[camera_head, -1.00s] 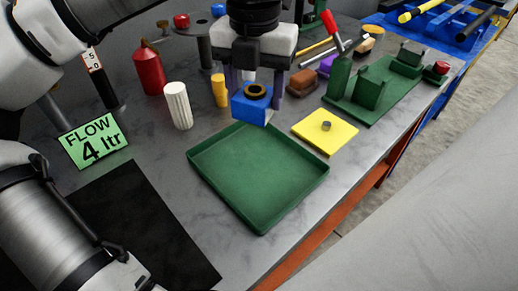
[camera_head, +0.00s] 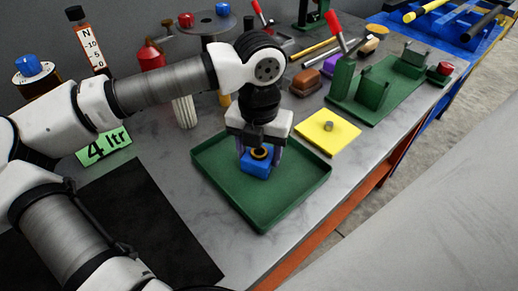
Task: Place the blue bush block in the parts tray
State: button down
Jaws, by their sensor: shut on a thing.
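The blue bush block (camera_head: 256,167) is a small blue block with a dark-centred brass ring on its top. My gripper (camera_head: 259,156) points down and is shut on the block, with a finger on either side. The parts tray (camera_head: 275,208) is a shallow green square tray on the grey bench. The block is over the inside of the tray, towards its back middle. I cannot tell whether its underside touches the tray floor. My gripper and wrist hide part of the tray's back rim.
A yellow plate (camera_head: 327,132) with a grey knob lies right of the tray. A green fixture (camera_head: 372,92) stands at the back right. A white ribbed cylinder (camera_head: 184,112) stands behind my arm. A black mat (camera_head: 130,225) lies left. The tray's front is clear.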

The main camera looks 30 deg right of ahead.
aim_at(259, 152)
jog(key=shift+f+b, duration=0.2)
jog(key=shift+b, duration=0.1)
jog(key=shift+c, duration=2.3)
grip_release()
jog(key=shift+r, duration=0.1)
notch_tip(259, 152, up, 12)
